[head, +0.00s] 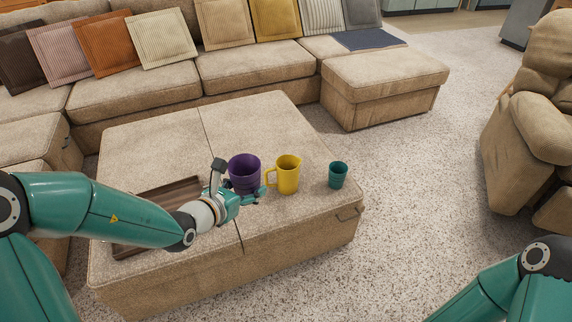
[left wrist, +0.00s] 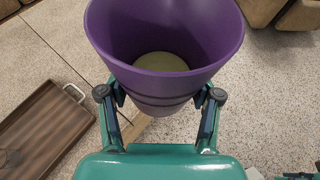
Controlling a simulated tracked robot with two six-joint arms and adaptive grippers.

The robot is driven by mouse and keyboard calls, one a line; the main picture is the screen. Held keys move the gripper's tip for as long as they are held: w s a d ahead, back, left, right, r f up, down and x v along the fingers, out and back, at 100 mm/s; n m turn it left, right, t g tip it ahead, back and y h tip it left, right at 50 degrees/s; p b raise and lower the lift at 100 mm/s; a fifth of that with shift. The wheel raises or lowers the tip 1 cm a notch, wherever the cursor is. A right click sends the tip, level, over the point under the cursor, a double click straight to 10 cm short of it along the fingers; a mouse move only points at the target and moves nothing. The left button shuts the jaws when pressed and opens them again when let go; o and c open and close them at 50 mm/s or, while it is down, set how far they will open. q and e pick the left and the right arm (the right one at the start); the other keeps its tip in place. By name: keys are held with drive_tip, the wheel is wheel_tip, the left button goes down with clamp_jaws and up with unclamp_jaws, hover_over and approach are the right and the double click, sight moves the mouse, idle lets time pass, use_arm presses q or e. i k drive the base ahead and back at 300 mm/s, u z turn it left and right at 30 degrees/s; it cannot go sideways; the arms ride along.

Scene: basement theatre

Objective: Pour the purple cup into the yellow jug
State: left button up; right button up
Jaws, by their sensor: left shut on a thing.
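The purple cup (head: 244,172) is upright over the ottoman, just left of the yellow jug (head: 288,176). My left gripper (head: 238,190) is shut on the cup, with a finger on each side of its lower part. In the left wrist view the cup (left wrist: 165,40) is seen from above, its mouth open and a pale yellowish content at the bottom. I cannot tell whether its base touches the ottoman. The jug stands upright with its handle on the left, towards the cup. My right gripper is out of view; only part of that arm shows at the lower right.
A small teal cup (head: 338,175) stands right of the jug, near the edge of the beige ottoman (head: 280,232). A brown tray (head: 124,250) lies on its left, partly behind my arm; it also shows in the left wrist view (left wrist: 40,130). A sofa (head: 250,72) stands behind.

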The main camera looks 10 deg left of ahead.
sight(287, 167)
drive_tip(key=i, duration=1)
